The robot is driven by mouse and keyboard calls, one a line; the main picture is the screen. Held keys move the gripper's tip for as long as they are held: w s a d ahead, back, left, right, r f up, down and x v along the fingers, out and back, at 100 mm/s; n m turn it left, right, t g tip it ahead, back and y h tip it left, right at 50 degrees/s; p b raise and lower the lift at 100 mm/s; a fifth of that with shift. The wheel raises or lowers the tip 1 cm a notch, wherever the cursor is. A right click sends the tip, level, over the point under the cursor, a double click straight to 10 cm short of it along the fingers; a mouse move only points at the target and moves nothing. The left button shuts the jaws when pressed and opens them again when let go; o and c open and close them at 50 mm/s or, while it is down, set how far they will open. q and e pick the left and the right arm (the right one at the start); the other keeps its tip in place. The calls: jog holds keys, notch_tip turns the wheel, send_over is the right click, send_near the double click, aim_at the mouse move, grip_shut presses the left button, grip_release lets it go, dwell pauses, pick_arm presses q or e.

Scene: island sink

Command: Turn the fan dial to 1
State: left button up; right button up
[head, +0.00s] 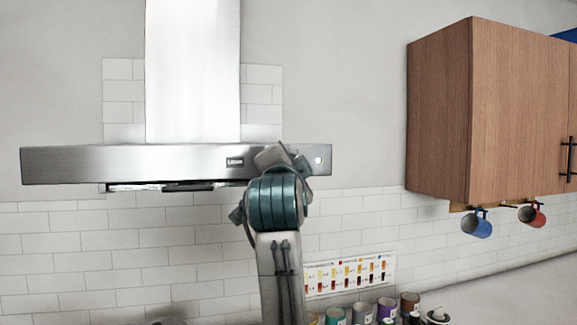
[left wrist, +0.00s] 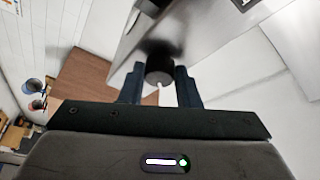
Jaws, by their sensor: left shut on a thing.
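The fan dial (left wrist: 158,74) is a dark round knob with a white mark, on the steel front of the range hood (head: 100,163). In the left wrist view the mark shows at the dial's lower edge. My left gripper (left wrist: 160,82) has one finger on each side of the dial and is shut on it. In the head view my left gripper (head: 284,158) is at the right part of the hood front, and my arm and gripper hide the dial there. My right gripper is in neither view.
A small display (head: 235,162) and a small round spot (head: 318,160) lie on the hood front. A wooden cabinet (head: 438,115) hangs at right, with a blue mug (head: 476,227) and a red mug (head: 535,218) below. A coloured chart (head: 350,273) and several cups stand low at right.

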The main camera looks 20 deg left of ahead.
pick_arm(q)
jog(key=o, duration=1)
jog(key=shift+c, duration=0.2)
jog(key=b+v, duration=1)
jog(key=b, duration=0.3)
jog(key=shift+s+d+f, duration=0.15)
jog(key=shift+s+f, duration=0.05)
jog(key=shift+s, duration=0.15)
